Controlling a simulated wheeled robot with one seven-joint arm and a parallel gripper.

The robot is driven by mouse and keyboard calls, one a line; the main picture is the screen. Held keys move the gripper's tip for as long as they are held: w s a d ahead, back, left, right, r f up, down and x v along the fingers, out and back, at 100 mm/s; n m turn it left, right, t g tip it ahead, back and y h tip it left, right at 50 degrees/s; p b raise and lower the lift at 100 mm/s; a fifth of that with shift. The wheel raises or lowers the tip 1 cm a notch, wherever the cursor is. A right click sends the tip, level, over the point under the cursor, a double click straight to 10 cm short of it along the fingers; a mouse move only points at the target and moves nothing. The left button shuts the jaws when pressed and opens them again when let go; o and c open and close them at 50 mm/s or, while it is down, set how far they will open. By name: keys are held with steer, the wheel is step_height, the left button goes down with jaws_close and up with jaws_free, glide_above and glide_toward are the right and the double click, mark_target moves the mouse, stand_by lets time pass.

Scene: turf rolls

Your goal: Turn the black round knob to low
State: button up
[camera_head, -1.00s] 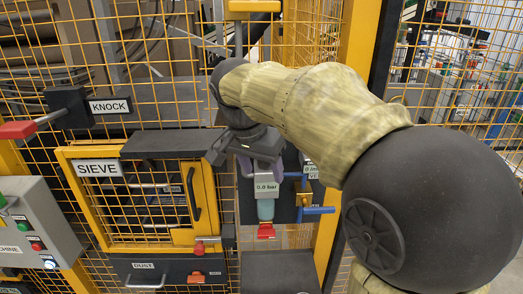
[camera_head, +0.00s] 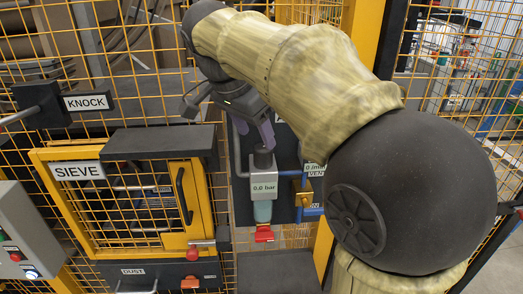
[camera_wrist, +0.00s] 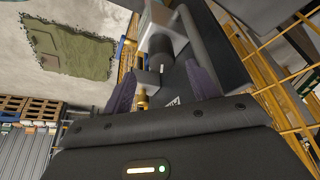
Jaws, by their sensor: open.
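The black round knob (camera_head: 263,158) sits on top of a grey pressure regulator (camera_head: 263,183) whose display reads 0.0 bar. A teal bowl and a red valve handle hang below the regulator. My gripper (camera_head: 262,143) is just above the knob, its purple fingers pointing down toward it. In the wrist view the open gripper (camera_wrist: 162,82) has one finger on each side, with the dark knob (camera_wrist: 158,48) in line with the gap beyond the fingertips. I cannot tell whether a finger touches it. No low marking is readable.
Blue pipes with a yellow valve (camera_head: 304,194) stand right of the regulator. A cabinet labelled SIEVE (camera_head: 78,171) is at left, with a KNOCK sign (camera_head: 87,102) above it. Yellow mesh fencing stands behind. A yellow post (camera_head: 362,30) is close to my arm.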

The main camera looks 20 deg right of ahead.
mark_target(261, 148)
steer(key=x, duration=0.6)
steer(key=shift+w+f, duration=0.1)
steer(key=shift+f, duration=0.1)
steer(key=c, duration=1)
